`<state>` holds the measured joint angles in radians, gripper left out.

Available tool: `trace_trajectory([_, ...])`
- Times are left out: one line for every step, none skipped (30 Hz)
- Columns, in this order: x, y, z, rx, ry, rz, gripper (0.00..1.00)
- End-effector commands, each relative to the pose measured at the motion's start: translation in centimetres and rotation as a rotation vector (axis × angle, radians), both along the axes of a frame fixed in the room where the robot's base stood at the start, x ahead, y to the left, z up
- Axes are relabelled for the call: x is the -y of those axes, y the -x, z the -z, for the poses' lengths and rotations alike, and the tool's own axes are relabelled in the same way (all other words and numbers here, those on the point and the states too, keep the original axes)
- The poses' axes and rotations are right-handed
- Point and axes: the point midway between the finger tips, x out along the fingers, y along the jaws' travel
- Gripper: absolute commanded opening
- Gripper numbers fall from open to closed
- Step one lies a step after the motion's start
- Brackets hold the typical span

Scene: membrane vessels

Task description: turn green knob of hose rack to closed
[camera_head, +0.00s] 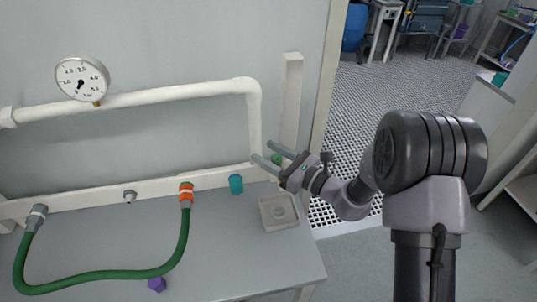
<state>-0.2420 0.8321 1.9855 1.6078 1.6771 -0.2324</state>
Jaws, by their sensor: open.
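The green knob (276,159) is at the right end of the hose rack (155,194), a white rail along the back of the table. It is small and partly hidden by my gripper, so its turn position cannot be told. My gripper (262,152) is open, its two fingers pointing left toward the rail. In the picture the knob shows between the fingers, close to them; I cannot tell whether they touch it. The rack also bears an orange coupling (186,190) and a teal fitting (236,184). A green hose (100,275) loops from the orange coupling to a grey connector (37,217).
A white pipe (170,95) with a pressure gauge (82,78) runs above the rack and bends down near the knob. A white post (290,105) stands close behind my gripper. A square grey tray (267,224) and a purple piece (157,285) lie on the table (230,260).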

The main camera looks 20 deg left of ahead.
Motion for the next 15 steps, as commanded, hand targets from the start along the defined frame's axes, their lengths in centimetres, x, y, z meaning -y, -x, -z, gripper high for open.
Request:
trace_trajectory([-0.04,-0.01,0.0,0.0,0.0,0.0,0.48])
trace_trajectory([-0.04,-0.03,0.0,0.0,0.0,0.0,0.48])
trace_trajectory([-0.03,-0.02,0.0,0.0,0.0,0.0,0.48])
trace_trajectory([-0.03,-0.02,0.0,0.0,0.0,0.0,0.48])
trace_trajectory([-0.03,-0.01,0.0,0.0,0.0,0.0,0.48])
trace_trajectory([-0.02,-0.01,0.01,0.0,0.0,0.0,0.48])
trace_trajectory([-0.02,-0.01,0.01,0.0,0.0,0.0,0.43])
trace_trajectory([-0.02,-0.01,0.01,0.0,0.001,0.0,0.37])
trace_trajectory([-0.01,0.0,0.01,0.0,0.001,0.0,0.29])
trace_trajectory([-0.01,0.0,0.02,0.0,0.001,0.0,0.23])
trace_trajectory([-0.01,0.0,0.02,0.0,0.001,0.0,0.17])
trace_trajectory([0.0,0.01,0.02,0.0,0.001,0.0,0.09])
trace_trajectory([0.0,0.01,0.02,0.0,0.001,0.0,0.03])
trace_trajectory([0.0,0.01,0.02,0.0,0.001,0.0,0.0])
trace_trajectory([0.0,0.01,0.02,0.0,0.001,0.0,0.0])
